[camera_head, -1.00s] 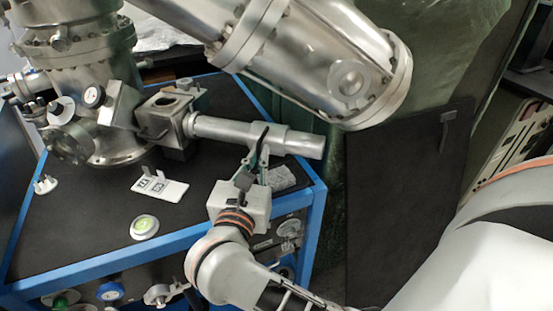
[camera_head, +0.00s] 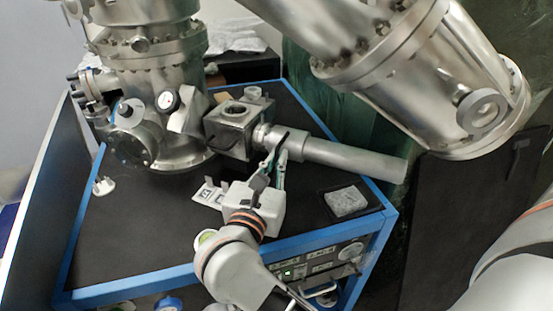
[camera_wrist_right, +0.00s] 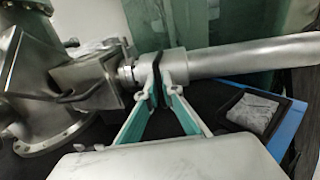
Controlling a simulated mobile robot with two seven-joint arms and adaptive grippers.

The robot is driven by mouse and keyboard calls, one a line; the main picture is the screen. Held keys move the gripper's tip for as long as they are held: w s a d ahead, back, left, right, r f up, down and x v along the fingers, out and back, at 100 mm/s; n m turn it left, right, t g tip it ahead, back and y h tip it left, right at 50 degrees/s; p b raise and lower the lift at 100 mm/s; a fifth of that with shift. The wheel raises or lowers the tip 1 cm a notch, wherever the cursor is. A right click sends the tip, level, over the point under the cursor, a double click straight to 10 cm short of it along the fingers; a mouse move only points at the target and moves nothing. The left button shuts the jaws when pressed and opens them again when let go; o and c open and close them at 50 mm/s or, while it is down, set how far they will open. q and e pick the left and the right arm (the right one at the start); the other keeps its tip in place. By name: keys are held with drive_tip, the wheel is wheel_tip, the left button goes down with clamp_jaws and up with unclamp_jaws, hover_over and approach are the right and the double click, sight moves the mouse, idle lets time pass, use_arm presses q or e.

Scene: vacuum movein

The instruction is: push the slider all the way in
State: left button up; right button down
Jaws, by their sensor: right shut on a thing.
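The slider is a metal collar (camera_head: 299,146) around the horizontal metal tube (camera_head: 362,163) that runs right from the boxy metal block (camera_head: 228,133). In the wrist view the collar (camera_wrist_right: 176,61) sits near the block (camera_wrist_right: 84,82), with a short bright ringed neck between them. My right gripper (camera_head: 276,163) reaches up from below. Its green-lined fingers (camera_wrist_right: 161,86) are shut on the slider at a dark band. The fingers hide part of the collar. My left gripper is not in view.
A big metal chamber (camera_head: 155,75) stands left of the block. A thick metal cylinder (camera_head: 430,85) slants above right. A white marker card (camera_head: 208,196) and a grey slab (camera_head: 345,201) lie on the black tabletop (camera_head: 130,225), which has a blue frame edge (camera_head: 345,232).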

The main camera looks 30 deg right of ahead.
drive_tip(key=c, duration=2.2)
unclamp_jaws()
drive_tip(key=shift+c, duration=0.2)
